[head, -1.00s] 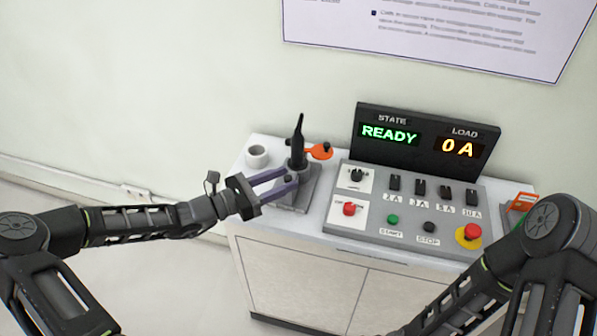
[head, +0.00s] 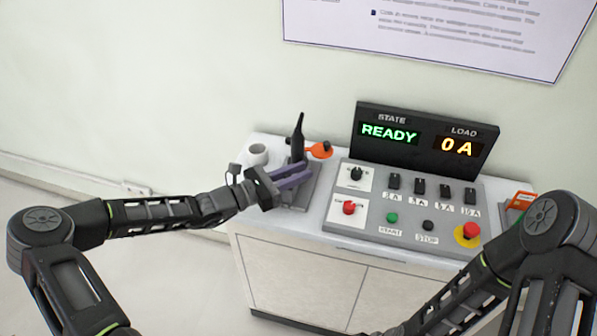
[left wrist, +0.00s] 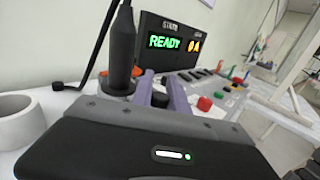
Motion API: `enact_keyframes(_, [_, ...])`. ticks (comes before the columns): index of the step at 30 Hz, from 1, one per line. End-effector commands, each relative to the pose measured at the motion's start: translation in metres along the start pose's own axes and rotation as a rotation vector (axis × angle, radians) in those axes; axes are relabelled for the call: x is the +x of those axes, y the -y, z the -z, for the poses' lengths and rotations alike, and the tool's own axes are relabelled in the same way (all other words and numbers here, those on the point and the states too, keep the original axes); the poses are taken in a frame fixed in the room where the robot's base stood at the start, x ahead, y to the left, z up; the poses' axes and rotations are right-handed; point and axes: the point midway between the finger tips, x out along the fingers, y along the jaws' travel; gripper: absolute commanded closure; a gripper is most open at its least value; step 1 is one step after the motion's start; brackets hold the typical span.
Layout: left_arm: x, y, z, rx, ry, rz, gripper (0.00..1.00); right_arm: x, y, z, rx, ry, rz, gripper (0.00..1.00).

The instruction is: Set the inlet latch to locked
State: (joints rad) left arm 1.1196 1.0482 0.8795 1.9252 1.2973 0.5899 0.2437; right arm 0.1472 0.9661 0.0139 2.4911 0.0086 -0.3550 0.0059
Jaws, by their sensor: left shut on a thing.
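The inlet is a grey block (head: 308,197) at the left end of the cabinet top, with a black upright plug handle (head: 299,138) standing in it. The handle also shows in the left wrist view (left wrist: 122,50). My left gripper (head: 300,177) reaches in from the left over the block. Its purple fingers are closed around a small dark knob (left wrist: 160,100), which looks like the inlet latch, beside the plug handle. The fingers largely hide the knob in the head view, and I cannot read the latch's position. My right gripper is outside the view.
A white cup (head: 258,154) stands left of the inlet. To the right is a control panel (head: 410,222) with switches and buttons. The display (head: 425,140) reads READY and 0 A.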

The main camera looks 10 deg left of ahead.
Motion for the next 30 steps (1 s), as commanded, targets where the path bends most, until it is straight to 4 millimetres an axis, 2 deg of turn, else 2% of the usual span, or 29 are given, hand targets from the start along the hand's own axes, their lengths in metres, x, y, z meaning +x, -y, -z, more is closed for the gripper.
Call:
enact_keyframes(5, [0.0000,0.0002,0.0000,0.000,0.000,0.000,1.00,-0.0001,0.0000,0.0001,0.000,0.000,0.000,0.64])
enact_keyframes(30, [-0.0001,0.0003,0.0001,0.000,0.000,0.000,1.00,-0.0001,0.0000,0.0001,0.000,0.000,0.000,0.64])
